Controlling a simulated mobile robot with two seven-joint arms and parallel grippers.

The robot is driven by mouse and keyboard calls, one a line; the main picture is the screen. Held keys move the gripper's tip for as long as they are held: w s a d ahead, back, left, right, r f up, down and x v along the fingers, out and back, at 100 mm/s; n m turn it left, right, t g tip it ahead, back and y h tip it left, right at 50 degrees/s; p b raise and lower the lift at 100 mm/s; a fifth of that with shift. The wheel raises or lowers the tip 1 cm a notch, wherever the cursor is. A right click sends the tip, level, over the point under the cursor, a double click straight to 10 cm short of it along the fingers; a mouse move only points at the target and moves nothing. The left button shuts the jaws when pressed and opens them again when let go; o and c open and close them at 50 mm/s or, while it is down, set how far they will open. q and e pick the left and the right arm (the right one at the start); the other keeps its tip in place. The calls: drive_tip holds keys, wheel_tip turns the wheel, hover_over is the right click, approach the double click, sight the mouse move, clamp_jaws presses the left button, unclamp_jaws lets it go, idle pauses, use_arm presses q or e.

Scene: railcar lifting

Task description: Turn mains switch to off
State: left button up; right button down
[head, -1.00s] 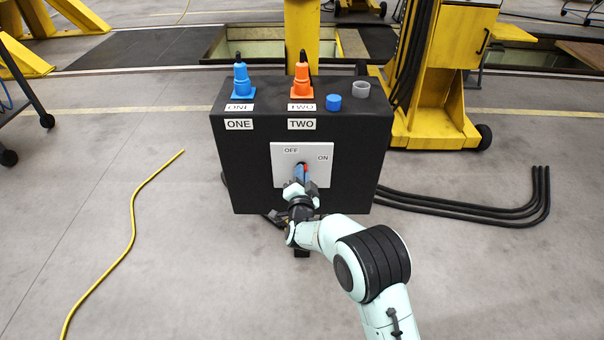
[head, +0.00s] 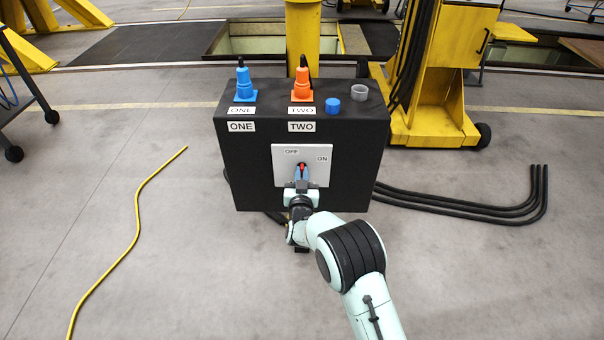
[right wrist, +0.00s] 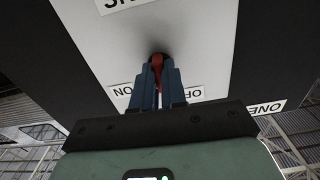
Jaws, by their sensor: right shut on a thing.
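The mains switch is a red handle (head: 301,165) on a light grey plate (head: 314,152) on the front of a black box (head: 255,170). The plate is marked OFF at upper left and ON at right. My right gripper (head: 302,173) is shut on the red handle, with its blue fingers pointing at the plate. In the right wrist view the red handle (right wrist: 158,68) sits between the blue fingers (right wrist: 158,88), and the labels appear turned over. The fingers hide part of the handle, so its exact angle is hard to tell. My left gripper is out of view.
A blue plug (head: 244,83) and an orange plug (head: 302,83) stand on the box top, beside a blue cap (head: 333,105) and a grey ring (head: 359,92). A yellow cable (head: 138,225) lies left, black cables (head: 470,208) right. A yellow lifting column (head: 430,100) stands behind.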

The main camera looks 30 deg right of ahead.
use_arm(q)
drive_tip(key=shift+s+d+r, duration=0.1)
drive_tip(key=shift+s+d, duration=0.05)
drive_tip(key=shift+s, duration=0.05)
use_arm(e)
drive_tip(key=shift+n, duration=0.4)
drive_tip(key=c, duration=1.2)
unclamp_jaws()
drive_tip(key=shift+s, duration=0.1)
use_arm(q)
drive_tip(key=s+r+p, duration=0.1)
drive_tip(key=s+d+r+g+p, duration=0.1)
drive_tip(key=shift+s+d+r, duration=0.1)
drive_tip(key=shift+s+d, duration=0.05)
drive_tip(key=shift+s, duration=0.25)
use_arm(e)
drive_tip(key=v, duration=1.3)
drive_tip(key=shift+a, duration=0.15)
